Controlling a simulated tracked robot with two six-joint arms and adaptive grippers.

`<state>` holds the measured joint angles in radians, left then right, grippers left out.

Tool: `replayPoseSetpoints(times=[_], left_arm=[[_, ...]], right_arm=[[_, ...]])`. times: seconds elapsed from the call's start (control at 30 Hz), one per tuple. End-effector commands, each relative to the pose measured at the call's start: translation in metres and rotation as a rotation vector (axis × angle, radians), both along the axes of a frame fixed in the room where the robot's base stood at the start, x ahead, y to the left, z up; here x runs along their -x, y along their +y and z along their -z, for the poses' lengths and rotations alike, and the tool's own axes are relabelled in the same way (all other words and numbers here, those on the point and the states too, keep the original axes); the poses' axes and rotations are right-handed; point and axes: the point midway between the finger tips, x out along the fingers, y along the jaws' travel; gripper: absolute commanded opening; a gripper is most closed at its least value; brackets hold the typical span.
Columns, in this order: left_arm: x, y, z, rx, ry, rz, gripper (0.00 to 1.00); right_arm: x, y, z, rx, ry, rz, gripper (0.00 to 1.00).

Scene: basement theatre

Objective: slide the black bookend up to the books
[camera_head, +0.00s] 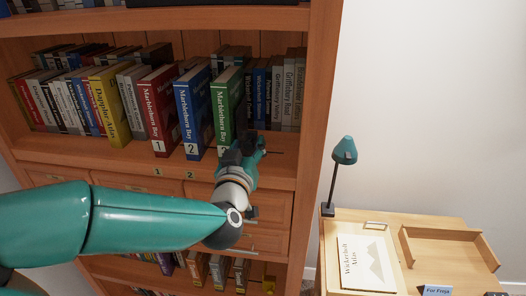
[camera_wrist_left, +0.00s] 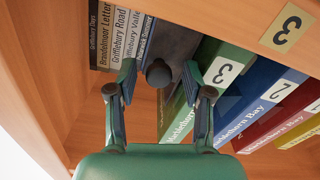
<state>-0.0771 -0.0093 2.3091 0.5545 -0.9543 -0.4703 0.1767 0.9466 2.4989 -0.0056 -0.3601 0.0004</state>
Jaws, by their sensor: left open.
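The black bookend (camera_wrist_left: 176,42) shows in the left wrist view as a dark upright plate with a round black knob (camera_wrist_left: 158,74). It stands beside the green book marked 3 (camera_wrist_left: 214,66); I cannot tell whether they touch. My left gripper (camera_wrist_left: 159,68) is open, a fingertip on each side of the knob. In the head view my left gripper (camera_head: 244,150) is at the shelf in front of the green book (camera_head: 226,102) and hides most of the bookend. The blue book 2 (camera_head: 190,108) and red book 1 (camera_head: 157,108) stand left of the green one.
Dark and grey books (camera_head: 288,92) stand behind and right of my gripper. A yellow atlas (camera_head: 106,105) and more books fill the left. The shelf's right side panel (camera_head: 317,110) is close. A desk (camera_head: 400,225) with a teal lamp (camera_head: 344,151) stands right.

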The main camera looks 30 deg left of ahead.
Motion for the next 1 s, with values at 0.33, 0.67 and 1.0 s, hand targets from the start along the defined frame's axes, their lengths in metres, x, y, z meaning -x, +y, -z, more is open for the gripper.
replayPoseSetpoints(times=[0.33, 0.67, 1.0], left_arm=[[0.016, -0.008, 0.000, 0.000, -0.001, 0.003, 0.51], [0.058, -0.026, 0.000, 0.001, -0.003, 0.004, 0.51], [0.071, -0.031, 0.001, 0.000, 0.000, -0.001, 0.51]], right_arm=[[0.000, 0.000, -0.001, 0.000, 0.000, 0.000, 0.51], [0.000, 0.000, 0.000, 0.000, 0.000, 0.000, 0.51], [0.000, 0.000, 0.000, 0.000, 0.000, 0.000, 0.51]])
